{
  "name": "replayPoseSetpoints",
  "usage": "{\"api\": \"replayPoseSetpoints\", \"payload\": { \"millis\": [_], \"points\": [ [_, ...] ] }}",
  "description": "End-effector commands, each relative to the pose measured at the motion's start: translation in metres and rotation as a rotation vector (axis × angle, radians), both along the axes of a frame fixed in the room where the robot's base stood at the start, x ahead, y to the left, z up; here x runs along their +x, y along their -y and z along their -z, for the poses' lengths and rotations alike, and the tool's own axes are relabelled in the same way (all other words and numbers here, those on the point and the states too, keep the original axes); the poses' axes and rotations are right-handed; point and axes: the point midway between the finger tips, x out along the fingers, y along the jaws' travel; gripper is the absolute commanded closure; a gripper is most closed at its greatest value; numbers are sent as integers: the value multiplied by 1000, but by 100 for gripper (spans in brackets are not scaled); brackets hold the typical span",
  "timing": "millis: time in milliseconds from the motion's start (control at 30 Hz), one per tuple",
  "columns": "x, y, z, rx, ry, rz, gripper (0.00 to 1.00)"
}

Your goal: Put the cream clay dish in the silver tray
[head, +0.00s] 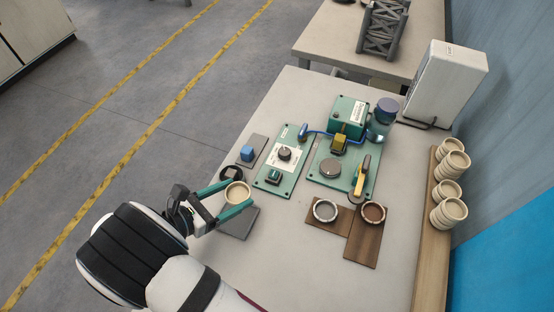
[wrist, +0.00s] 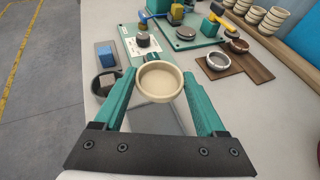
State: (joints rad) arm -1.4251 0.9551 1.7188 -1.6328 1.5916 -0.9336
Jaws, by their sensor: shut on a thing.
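The cream clay dish (head: 238,194) is a small round shallow bowl, held upright between the two teal fingers of my gripper (head: 239,192). In the wrist view the dish (wrist: 160,82) sits between the fingertips, with its open, empty inside facing up. My gripper is shut on it, above the near left part of the table. The silver tray (head: 325,221) is a small round rimmed dish on a brown wooden board, to the right of my gripper. It also shows in the wrist view (wrist: 218,67), at upper right, apart from the held dish. It looks empty.
A copper-brown round tray (head: 374,221) stands right of the silver one. Green equipment panels (head: 280,180) with knobs and a yellow-handled tool (head: 361,177) lie behind. A grey plate (head: 240,223) is below my gripper. Stacked cream dishes (head: 448,213) stand on a shelf at right.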

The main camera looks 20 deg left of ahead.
Motion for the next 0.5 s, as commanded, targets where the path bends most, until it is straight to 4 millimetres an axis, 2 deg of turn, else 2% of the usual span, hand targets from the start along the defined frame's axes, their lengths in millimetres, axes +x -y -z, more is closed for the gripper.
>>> {"api": "replayPoseSetpoints", "payload": {
  "millis": [33, 133, 267, 500],
  "points": [
    [-11, -4, 2, -2, -1, -12, 82],
    [-23, -7, 5, -3, 1, -18, 82],
    [-25, -8, 17, -5, 0, -19, 82],
    [-24, -7, 52, -6, 0, -18, 82]
  ]
}}
